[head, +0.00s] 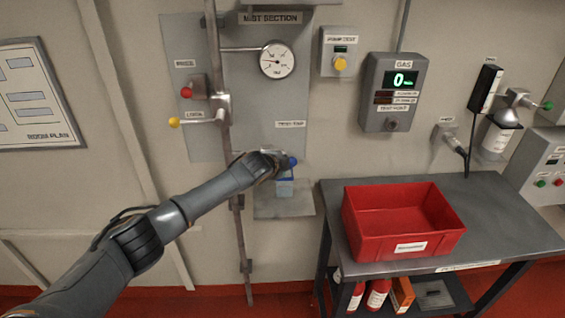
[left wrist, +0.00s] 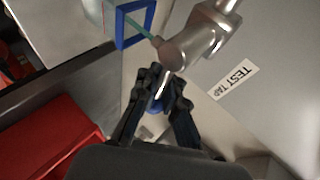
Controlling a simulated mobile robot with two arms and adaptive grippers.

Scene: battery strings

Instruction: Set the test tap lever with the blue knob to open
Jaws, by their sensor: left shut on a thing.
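The test tap is a metal valve body (left wrist: 196,36) on the grey panel, beside a "TEST TAP" label (left wrist: 234,79) that also shows in the head view (head: 291,124). Its short lever (left wrist: 164,82) runs between my left fingertips. The blue knob (head: 293,161) shows at the fingertips in the head view. In the left wrist view the knob (left wrist: 153,107) is partly hidden between the fingers. My left gripper (head: 280,162) is shut on the lever at its knob end; it also shows in the left wrist view (left wrist: 160,84). My right gripper is not in view.
A blue-rimmed clear container (head: 285,187) is below the tap, above a small grey shelf (head: 283,209). A vertical pipe (head: 220,130) with red and yellow knobs is to the left. A red bin (head: 370,242) sits on the table (head: 500,215) at right.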

